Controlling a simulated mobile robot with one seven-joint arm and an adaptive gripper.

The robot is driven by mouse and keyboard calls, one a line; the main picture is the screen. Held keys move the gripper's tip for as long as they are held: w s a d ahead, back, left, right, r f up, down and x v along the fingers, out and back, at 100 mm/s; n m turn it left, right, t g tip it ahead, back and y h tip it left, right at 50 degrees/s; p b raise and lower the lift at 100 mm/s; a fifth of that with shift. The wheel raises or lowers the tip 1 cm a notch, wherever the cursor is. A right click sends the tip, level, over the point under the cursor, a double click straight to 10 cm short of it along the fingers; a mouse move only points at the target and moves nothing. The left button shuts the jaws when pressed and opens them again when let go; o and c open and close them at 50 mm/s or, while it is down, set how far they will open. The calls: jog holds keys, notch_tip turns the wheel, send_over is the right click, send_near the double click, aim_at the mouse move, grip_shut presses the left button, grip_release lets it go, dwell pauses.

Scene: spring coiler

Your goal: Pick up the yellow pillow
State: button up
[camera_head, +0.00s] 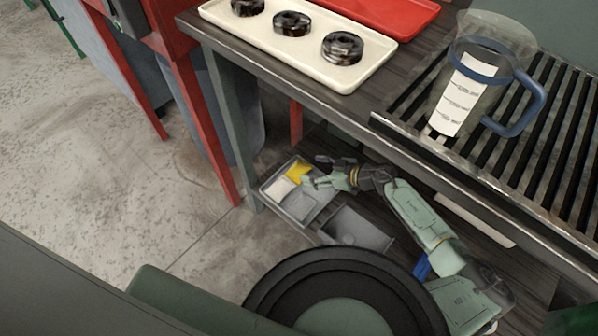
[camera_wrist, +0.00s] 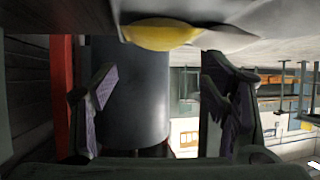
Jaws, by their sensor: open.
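The yellow pillow (camera_head: 298,171) lies in the far corner of a light grey tray (camera_head: 303,211) on the lower shelf. In the wrist view, the yellow pillow (camera_wrist: 160,34) shows at the top middle, a small rounded yellow shape beside a grey surface. My gripper (camera_head: 315,171) is just to the right of the pillow in the head view, low over the tray. In the wrist view, my gripper (camera_wrist: 162,100) is open, with purple-lined fingers at left and right. Nothing is between the fingers, and the pillow shows above the gap. Contact cannot be told.
A white piece (camera_head: 281,188) lies beside the pillow. A dark grey bin (camera_head: 356,228) stands next to the tray. The workbench edge (camera_head: 290,95) overhangs the shelf. It carries a cream tray (camera_head: 352,79) of coils and a pitcher (camera_head: 452,105). A red leg (camera_head: 205,125) stands left.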

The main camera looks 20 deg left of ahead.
aim_at(299, 169)
jog(key=x, duration=0.2)
jog(key=b+x, duration=0.1)
jog(key=x, duration=0.1)
jog(key=shift+s+a+f, duration=0.15)
jog(key=shift+f, duration=0.3)
jog(key=shift+a+f, duration=0.25)
jog(key=shift+a, duration=0.25)
jog(key=shift+c, duration=0.3)
jog(key=c, duration=0.7)
